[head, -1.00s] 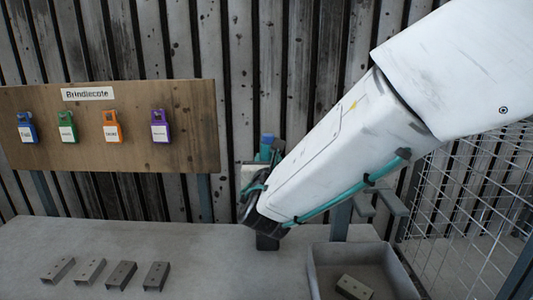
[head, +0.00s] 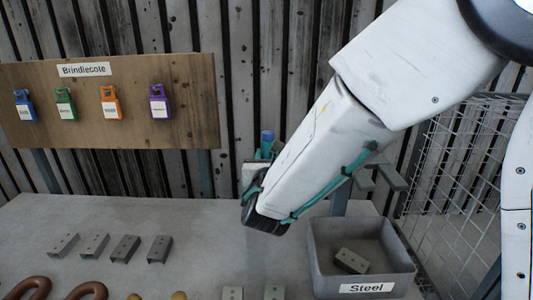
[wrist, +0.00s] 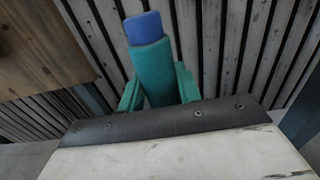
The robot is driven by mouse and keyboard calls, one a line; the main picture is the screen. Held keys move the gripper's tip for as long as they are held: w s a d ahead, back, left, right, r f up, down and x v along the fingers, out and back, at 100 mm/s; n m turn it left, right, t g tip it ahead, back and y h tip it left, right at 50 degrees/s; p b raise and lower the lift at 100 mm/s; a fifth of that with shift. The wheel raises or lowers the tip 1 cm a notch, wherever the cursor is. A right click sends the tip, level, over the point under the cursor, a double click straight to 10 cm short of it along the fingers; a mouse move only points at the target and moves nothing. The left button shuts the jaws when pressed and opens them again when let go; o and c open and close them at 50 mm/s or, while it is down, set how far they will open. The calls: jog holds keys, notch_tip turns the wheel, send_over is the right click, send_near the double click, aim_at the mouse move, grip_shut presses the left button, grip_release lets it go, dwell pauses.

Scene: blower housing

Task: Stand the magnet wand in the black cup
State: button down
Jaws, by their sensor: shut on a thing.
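The magnet wand (wrist: 152,68) is teal with a blue end. In the wrist view it stands up between the two teal fingers of my gripper (wrist: 158,92), which is shut on it. In the head view only the wand's upper part (head: 267,143) shows, roughly upright, past the end of my forearm. My fingers and the wand's lower part are mostly hidden there. I cannot make out the black cup in either current view; my dark wrist covers the table spot below the wand. I cannot tell whether the wand touches anything below.
A grey bin (head: 365,288) labelled Steel, with a metal piece inside, stands at right before a wire mesh (head: 455,160). Several metal channels (head: 125,249) and brown curved pieces (head: 28,288) lie on the grey table (head: 200,225). A board (head: 130,135) with coloured tags stands at back left.

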dwell(0.4)
jog(key=c, duration=0.9)
grip_release()
